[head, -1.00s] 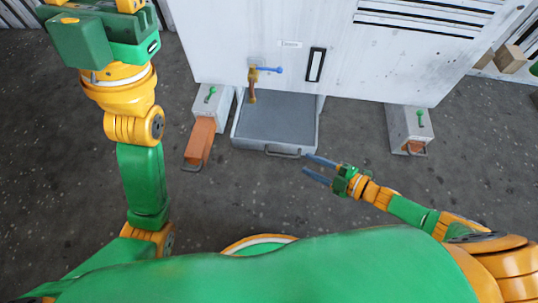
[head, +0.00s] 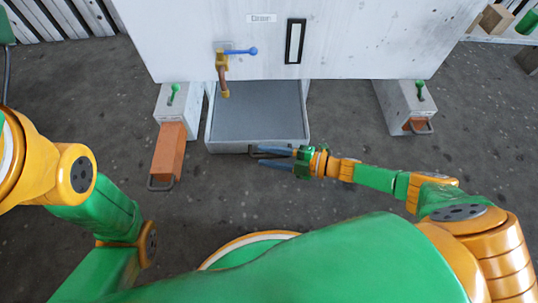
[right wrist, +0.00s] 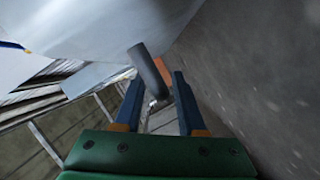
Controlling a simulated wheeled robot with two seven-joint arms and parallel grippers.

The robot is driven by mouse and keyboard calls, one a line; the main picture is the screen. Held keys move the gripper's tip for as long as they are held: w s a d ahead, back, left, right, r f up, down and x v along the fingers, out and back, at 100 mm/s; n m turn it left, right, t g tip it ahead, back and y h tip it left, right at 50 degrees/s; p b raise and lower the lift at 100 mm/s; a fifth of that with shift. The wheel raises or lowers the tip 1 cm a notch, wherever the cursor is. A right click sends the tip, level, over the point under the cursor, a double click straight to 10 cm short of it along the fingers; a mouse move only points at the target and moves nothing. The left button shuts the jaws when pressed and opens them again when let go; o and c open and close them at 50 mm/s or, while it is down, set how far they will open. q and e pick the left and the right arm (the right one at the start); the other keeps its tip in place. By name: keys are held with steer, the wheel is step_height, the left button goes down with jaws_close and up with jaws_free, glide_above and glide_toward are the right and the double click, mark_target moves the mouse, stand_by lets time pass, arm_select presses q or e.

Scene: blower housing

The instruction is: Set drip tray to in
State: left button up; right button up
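The drip tray (head: 258,108) is a shallow grey tray with a pale rim. It sticks out on the floor from under the front of the white housing. Its handle is on the front wall, partly hidden behind my right gripper (head: 263,157). That gripper points left, with its two blue fingers apart at the handle. In the right wrist view, the handle (right wrist: 148,68) shows as a dark bar between the open fingers (right wrist: 157,88). I cannot tell whether they touch it. My left arm is at the left edge, its gripper out of view.
The white housing (head: 350,45) carries a brass tap (head: 221,68) with a blue lever above the tray's left side. An orange drawer (head: 170,150) extends from the left grey foot. The right foot's orange drawer (head: 416,125) sticks out only slightly. Floor in front is clear.

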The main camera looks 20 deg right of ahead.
jaws_close()
stand_by(1.2)
